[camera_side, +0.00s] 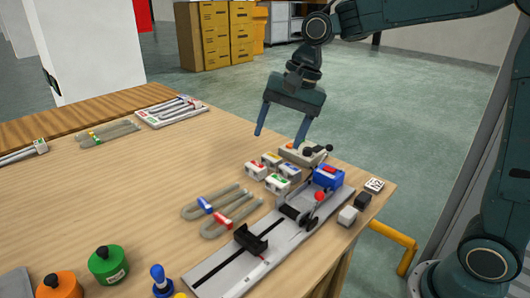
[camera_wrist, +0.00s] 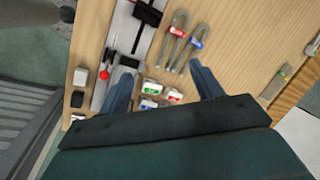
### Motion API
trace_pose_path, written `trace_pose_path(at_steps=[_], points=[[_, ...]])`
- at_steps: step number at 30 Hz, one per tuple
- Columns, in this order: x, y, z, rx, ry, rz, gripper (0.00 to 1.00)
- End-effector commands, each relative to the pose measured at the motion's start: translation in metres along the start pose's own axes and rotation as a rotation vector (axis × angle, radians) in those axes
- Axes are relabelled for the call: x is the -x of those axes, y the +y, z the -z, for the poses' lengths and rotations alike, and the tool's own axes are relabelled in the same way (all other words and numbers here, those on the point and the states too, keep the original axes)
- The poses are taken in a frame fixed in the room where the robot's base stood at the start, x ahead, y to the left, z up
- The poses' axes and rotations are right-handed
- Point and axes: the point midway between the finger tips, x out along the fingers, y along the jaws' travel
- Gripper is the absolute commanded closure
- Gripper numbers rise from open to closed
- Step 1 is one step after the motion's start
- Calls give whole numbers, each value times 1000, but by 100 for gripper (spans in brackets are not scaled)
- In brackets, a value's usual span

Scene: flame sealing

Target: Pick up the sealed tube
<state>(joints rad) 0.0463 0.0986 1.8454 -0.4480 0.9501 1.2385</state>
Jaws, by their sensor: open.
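My gripper (camera_side: 279,138) is open and empty, with its two fingers pointing down above the far right part of the table. In the wrist view my gripper (camera_wrist: 160,78) has its fingers wide apart, with small boxes between them. A grey rail device (camera_side: 225,262) lies along the table's right edge, below and in front of my gripper. A thin rod-like piece (camera_side: 264,257) shows by its black holder; I cannot tell whether it is the sealed tube. A tray (camera_side: 182,119) with several tube-like pieces lies at the far left, well away from my gripper.
A blue burner-like block (camera_side: 328,177) stands on the device's far end. Several small white boxes (camera_side: 256,168) stand beside it. Looped tongs (camera_side: 210,203) with blue and red bands lie to the left. Green (camera_side: 108,264) and orange (camera_side: 59,285) bottles stand at the front. The table's middle is bare.

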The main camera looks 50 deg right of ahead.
Motion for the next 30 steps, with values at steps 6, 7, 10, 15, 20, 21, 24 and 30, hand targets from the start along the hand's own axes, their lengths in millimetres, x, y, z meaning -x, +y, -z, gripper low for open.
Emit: trace_pose_path(at_steps=[6, 7, 10, 15, 20, 21, 24, 30], points=[[-36, -26, 23, -185, -70, -29, 35], [-41, -29, 26, -210, -79, -34, 35], [-59, -38, 36, -295, -108, -52, 35], [-92, -51, 51, -438, -155, -88, 35], [-120, -58, 62, -558, -190, -124, 35], [-127, -59, 64, -583, -197, -132, 35], [-138, -61, 68, -630, -209, -147, 35], [-147, -63, 71, -669, -219, -160, 35]])
